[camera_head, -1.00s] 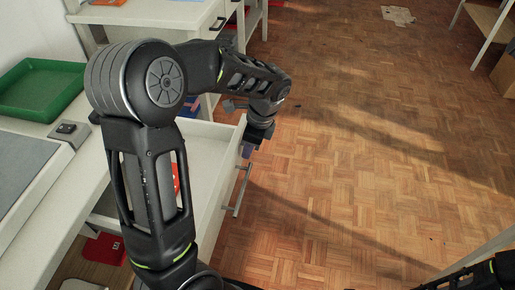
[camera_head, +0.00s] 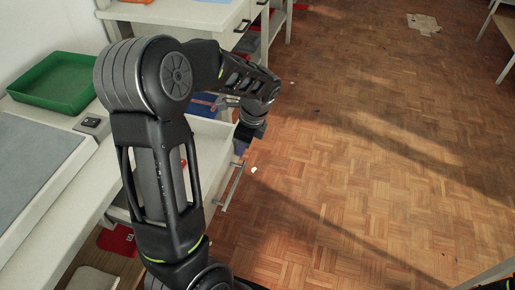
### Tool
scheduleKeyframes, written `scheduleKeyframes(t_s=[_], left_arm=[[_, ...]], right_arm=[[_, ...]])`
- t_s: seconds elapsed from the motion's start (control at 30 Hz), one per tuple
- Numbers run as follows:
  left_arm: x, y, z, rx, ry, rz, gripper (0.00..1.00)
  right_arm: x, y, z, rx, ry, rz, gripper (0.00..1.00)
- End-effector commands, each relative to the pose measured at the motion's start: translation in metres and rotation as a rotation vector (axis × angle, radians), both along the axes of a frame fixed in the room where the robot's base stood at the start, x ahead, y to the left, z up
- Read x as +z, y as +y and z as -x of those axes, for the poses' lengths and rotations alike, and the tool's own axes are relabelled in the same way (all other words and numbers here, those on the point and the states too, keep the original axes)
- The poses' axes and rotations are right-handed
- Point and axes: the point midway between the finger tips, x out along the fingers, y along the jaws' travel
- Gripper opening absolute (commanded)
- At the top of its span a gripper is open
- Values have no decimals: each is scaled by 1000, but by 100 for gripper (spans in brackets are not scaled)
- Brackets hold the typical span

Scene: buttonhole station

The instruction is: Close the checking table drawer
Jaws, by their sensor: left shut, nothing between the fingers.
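The checking table drawer (camera_head: 207,147) is white and stands open, sticking out to the right from under the checking table (camera_head: 84,200). A metal bar handle (camera_head: 233,187) is on its front. A small red thing shows inside, partly behind my left arm. My left gripper (camera_head: 241,146) is shut and empty, pointing down at the far end of the drawer front. It looks close to the front; I cannot tell whether it touches. My left arm hides much of the drawer's inside. Only a dark bit of my right arm shows in the bottom right corner.
A green tray (camera_head: 54,99) and a grey pad (camera_head: 38,165) lie on the table. Another white table with a drawer (camera_head: 236,20) stands behind. A red thing (camera_head: 117,240) is beneath the checking table. The parquet floor (camera_head: 350,190) at the right is mostly clear.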

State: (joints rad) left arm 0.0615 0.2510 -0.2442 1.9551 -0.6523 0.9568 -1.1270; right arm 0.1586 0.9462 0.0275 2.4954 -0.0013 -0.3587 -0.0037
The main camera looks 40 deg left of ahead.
Motion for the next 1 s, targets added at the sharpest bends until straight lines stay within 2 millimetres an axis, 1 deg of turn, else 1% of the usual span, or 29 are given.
scheduleKeyframes(t_s=[0.03, 0.3, 0.5, 0.6, 0.7, 0.8, 1.0], left_arm=[[3, 14, 6, 8, 2, -1, 0], [3, 85, 31, 9, 3, -2, 0], [2, 132, 47, 8, 2, -1, 0], [2, 150, 54, 5, 2, -1, 0], [1, 164, 58, 3, 1, -2, 0], [1, 173, 61, 1, 1, -1, 0], [0, 180, 63, 0, 1, 0, 0]], right_arm=[[6, 0, 0, 0, 0, 0, 19], [23, 0, 0, 0, 0, 0, 19], [32, 0, 0, -1, 0, 0, 19], [36, 0, 0, -1, 0, -1, 19], [38, 0, 0, -2, 1, -1, 19], [39, 0, 0, -2, 1, -1, 19], [40, 0, 0, -2, 1, -1, 19]])
